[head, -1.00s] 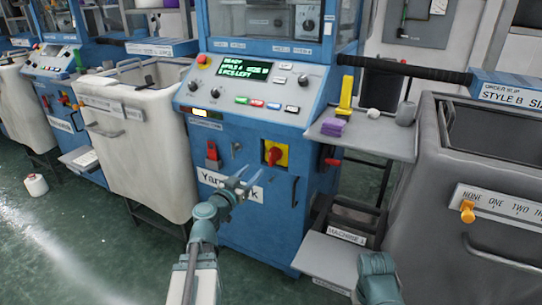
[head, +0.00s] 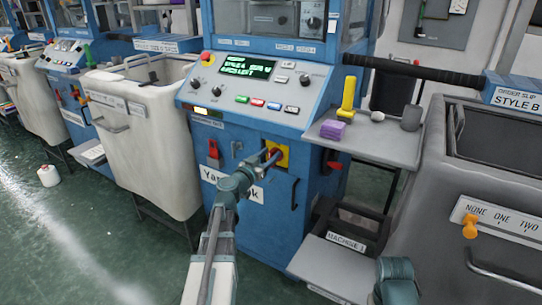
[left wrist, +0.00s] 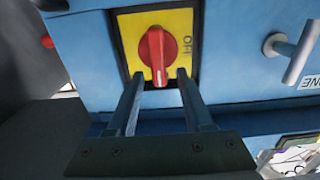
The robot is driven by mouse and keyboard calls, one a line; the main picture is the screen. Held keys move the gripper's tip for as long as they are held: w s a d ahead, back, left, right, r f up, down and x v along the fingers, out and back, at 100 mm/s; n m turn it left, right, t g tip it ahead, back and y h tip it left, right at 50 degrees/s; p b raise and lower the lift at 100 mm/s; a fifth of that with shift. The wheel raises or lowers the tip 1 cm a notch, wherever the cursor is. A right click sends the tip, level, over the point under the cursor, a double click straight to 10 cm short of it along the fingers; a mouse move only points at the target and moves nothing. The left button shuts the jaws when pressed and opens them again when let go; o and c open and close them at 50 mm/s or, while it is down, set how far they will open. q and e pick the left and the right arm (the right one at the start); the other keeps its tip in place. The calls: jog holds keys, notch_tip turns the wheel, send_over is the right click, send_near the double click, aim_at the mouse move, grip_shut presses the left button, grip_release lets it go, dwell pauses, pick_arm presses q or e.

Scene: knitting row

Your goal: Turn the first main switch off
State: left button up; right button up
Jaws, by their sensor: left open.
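The main switch, a red knob on a yellow plate (head: 283,162), is on the blue front of the near machine. In the left wrist view the red knob (left wrist: 156,50) has its long bar upright in the picture, with its marked end down. The word OFF is on the plate right of the knob. My left gripper (head: 272,158) is in front of the switch and partly covers it. In the left wrist view its open fingers (left wrist: 158,78) point at the plate, their tips either side of the knob's lower end. Contact cannot be told. My right gripper is not seen.
A control panel (head: 250,88) with a lit display is above the switch. A red lever (head: 213,149) is to its left, a black handle (head: 294,193) to its right. A grey side shelf (head: 370,146) holds small items. A white bin (head: 150,150) and grey bin (head: 490,190) flank the machine.

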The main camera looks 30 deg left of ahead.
pick_arm(q)
grip_shut()
dwell(0.3)
jog(key=shift+a+f+n+b, duration=0.4)
jog(key=shift+n, duration=2.55)
jog(key=shift+a+f+n+b, duration=0.45)
jog(key=shift+n, duration=2.55)
jog(key=shift+a+f+n+b, duration=0.4)
jog(key=shift+n, duration=2.55)
grip_release()
